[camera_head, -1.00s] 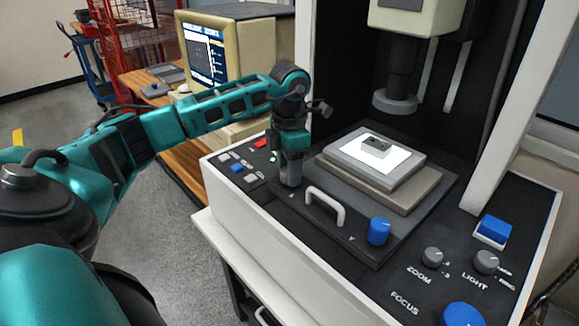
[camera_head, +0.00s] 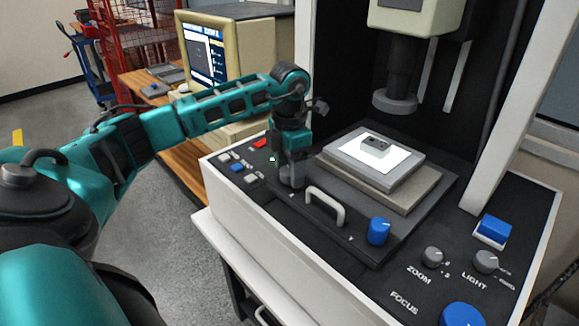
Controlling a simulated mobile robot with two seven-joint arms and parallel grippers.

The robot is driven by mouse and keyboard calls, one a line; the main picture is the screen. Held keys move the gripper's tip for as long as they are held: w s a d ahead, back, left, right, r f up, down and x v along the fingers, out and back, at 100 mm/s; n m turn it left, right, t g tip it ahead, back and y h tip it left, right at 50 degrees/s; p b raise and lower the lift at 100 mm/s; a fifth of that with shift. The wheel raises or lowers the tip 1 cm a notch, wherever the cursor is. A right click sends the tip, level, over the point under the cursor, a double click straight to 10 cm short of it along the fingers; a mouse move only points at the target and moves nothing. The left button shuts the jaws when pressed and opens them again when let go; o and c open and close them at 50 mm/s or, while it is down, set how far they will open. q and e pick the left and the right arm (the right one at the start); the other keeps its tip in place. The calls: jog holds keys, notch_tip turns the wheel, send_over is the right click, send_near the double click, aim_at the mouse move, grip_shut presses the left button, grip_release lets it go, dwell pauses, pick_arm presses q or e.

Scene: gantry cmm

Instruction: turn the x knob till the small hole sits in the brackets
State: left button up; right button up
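My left gripper (camera_head: 291,168) points straight down at the left front of the machine's stage base, beside the grey handle. A grey round piece (camera_head: 291,179), which looks like the x knob, shows right at its fingertips. The fingers are small and dark, so I cannot tell whether they are closed on it. A small dark block (camera_head: 376,145) with holes lies on the bright stage plate (camera_head: 400,160) under the lens (camera_head: 395,101). The monitor (camera_head: 205,52) shows a picture and text; the brackets and small hole are too small to make out. My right gripper is out of view.
A grey handle (camera_head: 326,204) and a blue knob (camera_head: 379,232) stand on the stage base just right of my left gripper. Small buttons (camera_head: 238,168) lie to its left. Zoom (camera_head: 432,257) and light (camera_head: 486,262) knobs are at the right.

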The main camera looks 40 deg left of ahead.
aim_at(289, 170)
pick_arm(q)
jog(key=shift+o, duration=0.4)
jog(key=shift+r, duration=0.1)
jog(key=shift+r, duration=0.3)
notch_tip(289, 170, up, 12)
dwell(0.5)
